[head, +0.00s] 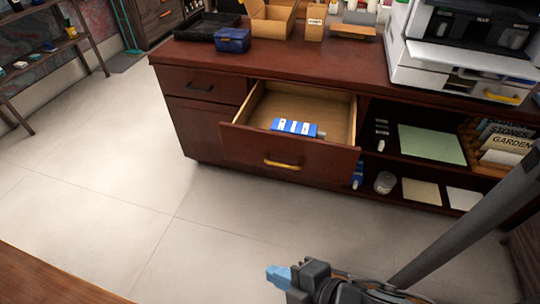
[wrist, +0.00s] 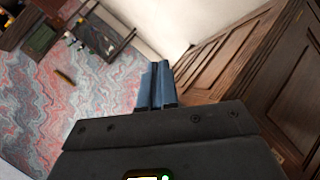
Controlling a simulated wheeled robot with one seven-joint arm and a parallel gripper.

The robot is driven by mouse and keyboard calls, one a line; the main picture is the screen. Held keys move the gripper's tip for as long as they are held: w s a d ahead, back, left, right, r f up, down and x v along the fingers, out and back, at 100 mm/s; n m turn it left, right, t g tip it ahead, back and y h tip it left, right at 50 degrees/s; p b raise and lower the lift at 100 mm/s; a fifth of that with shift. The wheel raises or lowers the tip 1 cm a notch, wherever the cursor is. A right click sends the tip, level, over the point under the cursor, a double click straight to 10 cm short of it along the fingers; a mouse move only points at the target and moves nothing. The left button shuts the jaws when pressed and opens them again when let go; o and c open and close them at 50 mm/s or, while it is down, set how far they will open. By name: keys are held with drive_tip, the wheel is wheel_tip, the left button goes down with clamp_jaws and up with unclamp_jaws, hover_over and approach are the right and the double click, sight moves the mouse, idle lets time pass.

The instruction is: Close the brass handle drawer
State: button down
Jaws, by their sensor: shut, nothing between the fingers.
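The brass handle drawer (head: 235,140) stands open, pulled out from the dark red-brown desk. Its brass handle (head: 284,163) is on the front panel. A blue and white box (head: 296,127) lies inside the drawer. My gripper (head: 272,272) is low in the head view, in front of the drawer and apart from it. Its blue fingers are shut with nothing between them. The fingers also show in the wrist view (wrist: 156,85), which does not clearly show the drawer.
The desk top (head: 280,62) holds cardboard boxes, a blue case (head: 233,40) and a white printer (head: 460,55). Open shelves at the right hold books (head: 505,145), paper and a jar (head: 385,182). The pale tiled floor (head: 130,215) before the desk is clear.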

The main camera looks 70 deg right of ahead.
drive_tip(key=w+d+f+n+g+h+b, duration=0.25)
drive_tip(key=w+d+f, duration=0.2)
drive_tip(key=f, duration=0.25)
drive_tip(key=n+g+h+b, duration=0.6)
drive_tip(key=n+g+h, duration=0.1)
drive_tip(key=h, duration=0.6)
approach(273, 143)
drive_tip(key=d+b, duration=0.1)
drive_tip(key=d, duration=0.5)
drive_tip(key=shift+w+d+r, duration=0.1)
drive_tip(key=shift+w+d, duration=0.05)
drive_tip(key=shift+d, duration=0.25)
drive_tip(key=shift+d, duration=0.1)
